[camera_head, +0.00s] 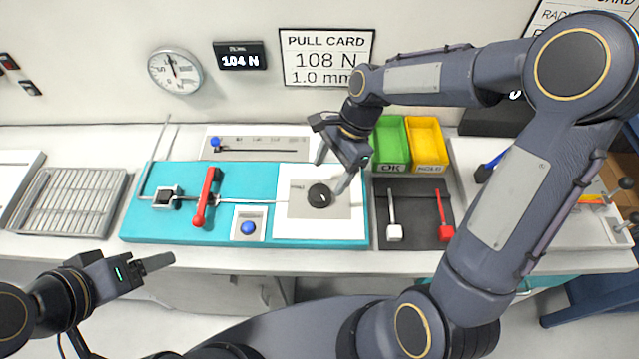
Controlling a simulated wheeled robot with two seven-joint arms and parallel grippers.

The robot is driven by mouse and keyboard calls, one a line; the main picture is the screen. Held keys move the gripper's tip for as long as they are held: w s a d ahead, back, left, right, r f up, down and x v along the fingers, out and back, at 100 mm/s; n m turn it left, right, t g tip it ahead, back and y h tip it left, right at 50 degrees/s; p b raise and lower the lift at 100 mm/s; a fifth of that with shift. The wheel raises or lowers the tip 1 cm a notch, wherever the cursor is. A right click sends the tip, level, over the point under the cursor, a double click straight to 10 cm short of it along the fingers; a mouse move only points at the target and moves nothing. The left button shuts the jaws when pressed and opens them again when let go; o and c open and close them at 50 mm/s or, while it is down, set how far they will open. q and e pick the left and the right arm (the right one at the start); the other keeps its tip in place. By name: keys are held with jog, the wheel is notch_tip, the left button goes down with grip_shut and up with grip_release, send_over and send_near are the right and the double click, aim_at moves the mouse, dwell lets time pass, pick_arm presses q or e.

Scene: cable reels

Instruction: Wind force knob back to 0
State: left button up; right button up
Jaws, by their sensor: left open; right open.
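The black round force knob (319,196) sits on a grey plate on the white panel at the right of the teal fixture board (135,222). A small light mark shows on the knob; its scale is too small to read. My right gripper (333,170) is open just above and behind the knob, its fingers spread to either side, and it holds nothing. I cannot tell whether a finger touches the knob. My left gripper (160,263) is open and empty in front of the bench at lower left. The force display (239,56) on the wall reads 104 N.
A red lever (206,197) and a blue button (248,228) stand left of the knob. Green (391,168) and yellow (428,168) bins stand behind right. A dark tray (418,238) holds white and red tools. A pull card (326,58) reads 108 N, 1.0 mm.

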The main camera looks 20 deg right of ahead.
aim_at(320, 192)
jog(key=x, duration=0.6)
jog(key=c, duration=1)
